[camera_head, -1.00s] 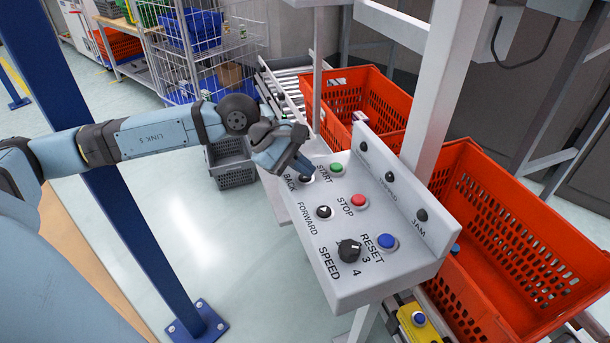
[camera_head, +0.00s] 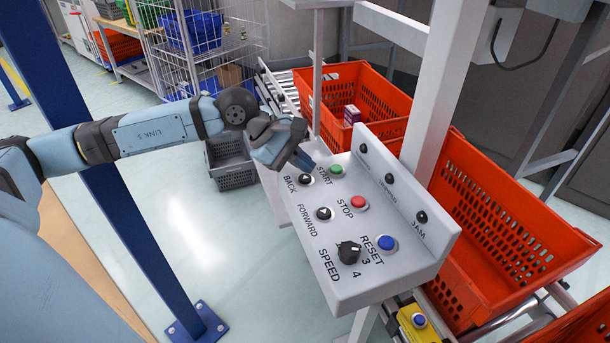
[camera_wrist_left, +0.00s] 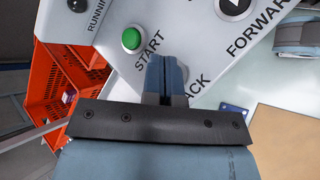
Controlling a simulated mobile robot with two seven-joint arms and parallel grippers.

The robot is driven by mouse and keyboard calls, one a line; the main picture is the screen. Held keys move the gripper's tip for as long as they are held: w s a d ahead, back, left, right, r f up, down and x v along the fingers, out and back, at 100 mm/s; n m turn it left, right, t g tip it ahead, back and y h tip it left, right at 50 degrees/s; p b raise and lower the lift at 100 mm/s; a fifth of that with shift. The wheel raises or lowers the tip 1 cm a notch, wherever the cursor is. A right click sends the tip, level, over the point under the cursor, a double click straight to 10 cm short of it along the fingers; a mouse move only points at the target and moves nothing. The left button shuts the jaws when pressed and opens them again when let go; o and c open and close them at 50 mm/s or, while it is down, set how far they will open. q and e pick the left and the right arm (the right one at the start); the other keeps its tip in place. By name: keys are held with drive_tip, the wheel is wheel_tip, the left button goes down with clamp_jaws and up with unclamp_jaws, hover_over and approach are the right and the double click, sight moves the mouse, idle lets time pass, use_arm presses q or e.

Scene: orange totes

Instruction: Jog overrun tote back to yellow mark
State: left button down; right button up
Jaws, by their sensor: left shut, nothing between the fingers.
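My left gripper (camera_head: 303,162) is shut and empty, just above the black BACK button (camera_head: 306,180) on the grey control panel (camera_head: 350,285). In the left wrist view the closed fingers (camera_wrist_left: 165,75) hide the BACK button and part of its label. One orange tote (camera_head: 385,95) stands behind the panel and holds a small purple-and-white box (camera_head: 352,115). A second orange tote (camera_head: 545,235) stands to the right, partly hidden by a post. I cannot make out a yellow mark on the conveyor. My right gripper is out of view.
The panel also has START (camera_head: 337,170), STOP (camera_head: 359,202), FORWARD (camera_head: 324,213) and RESET (camera_head: 387,243) buttons and a SPEED knob (camera_head: 348,252). A yellow box with a blue button (camera_head: 418,325) sits low by the conveyor. A blue post (camera_head: 140,215) stands at left.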

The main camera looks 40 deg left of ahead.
sight(304, 179)
use_arm(q)
drive_tip(key=shift+r+p, duration=0.8)
drive_tip(key=shift+r, duration=1.75)
drive_tip(key=shift+f, duration=0.15)
